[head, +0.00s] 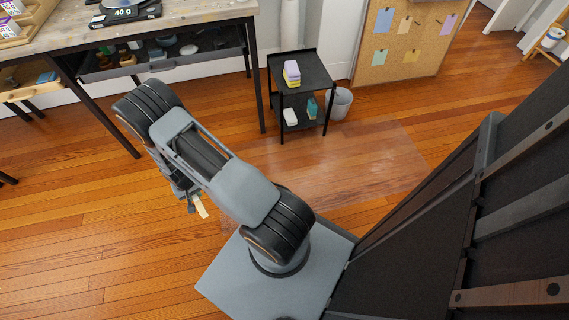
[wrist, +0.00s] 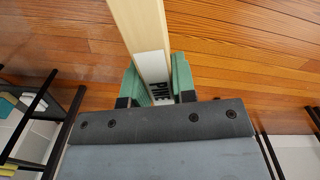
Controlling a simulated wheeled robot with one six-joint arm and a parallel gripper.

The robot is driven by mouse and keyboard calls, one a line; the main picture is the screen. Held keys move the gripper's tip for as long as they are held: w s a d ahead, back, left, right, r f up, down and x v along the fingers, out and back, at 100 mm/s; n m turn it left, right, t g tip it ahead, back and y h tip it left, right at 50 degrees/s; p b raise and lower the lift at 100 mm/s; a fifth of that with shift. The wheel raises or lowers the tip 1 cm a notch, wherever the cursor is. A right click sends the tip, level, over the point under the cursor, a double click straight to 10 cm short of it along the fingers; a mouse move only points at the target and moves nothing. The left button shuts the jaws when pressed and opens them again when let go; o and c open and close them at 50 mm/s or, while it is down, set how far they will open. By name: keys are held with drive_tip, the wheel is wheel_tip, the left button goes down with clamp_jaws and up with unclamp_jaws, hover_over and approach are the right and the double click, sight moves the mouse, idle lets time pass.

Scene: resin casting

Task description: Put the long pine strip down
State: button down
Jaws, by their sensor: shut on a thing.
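The long pine strip (wrist: 143,32) is pale wood with a white label whose letters are partly visible. In the wrist view it runs from between my fingers up past the top edge, so its far end is out of view. My gripper (wrist: 155,80) is shut on it, with a green pad against each side. In the head view a short pale piece of the strip (head: 201,206) shows below my gripper (head: 188,190), over the wooden floor. My arm hides most of the gripper and the strip there.
A workbench (head: 190,25) with a scale (head: 122,12) and an open drawer stands at upper left. A black side cart (head: 318,70) holds sponges, with a grey bin (head: 341,103) beside it. A clear mat (head: 370,165) lies on the otherwise open floor.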

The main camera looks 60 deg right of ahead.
drive_tip(key=s+f+m+b, duration=0.15)
drive_tip(key=s+f, duration=0.25)
drive_tip(key=f, duration=0.5)
drive_tip(key=s+f+m+b, duration=0.1)
drive_tip(key=s+f+m, duration=0.25)
drive_tip(key=f, duration=0.55)
drive_tip(key=shift+n, duration=0.5)
drive_tip(key=d+f+b, duration=0.2)
drive_tip(key=d+f, duration=0.1)
drive_tip(key=d, duration=0.1)
drive_tip(key=d+f+b, duration=0.2)
drive_tip(key=d, duration=0.3)
drive_tip(key=d+f+b, duration=0.2)
drive_tip(key=d+f, duration=0.1)
drive_tip(key=d, duration=0.2)
drive_tip(key=shift+s+f, duration=0.25)
drive_tip(key=shift+f, duration=0.05)
drive_tip(key=shift+d+f+b, duration=0.25)
drive_tip(key=shift+f+b, duration=0.1)
drive_tip(key=shift+f, duration=0.05)
drive_tip(key=shift+d+f+b, duration=0.2)
drive_tip(key=shift+f+b, duration=0.6)
drive_tip(key=shift+f, duration=0.8)
drive_tip(key=shift+f, duration=0.15)
drive_tip(key=c, duration=0.9)
unclamp_jaws()
drive_tip(key=shift+c, duration=0.2)
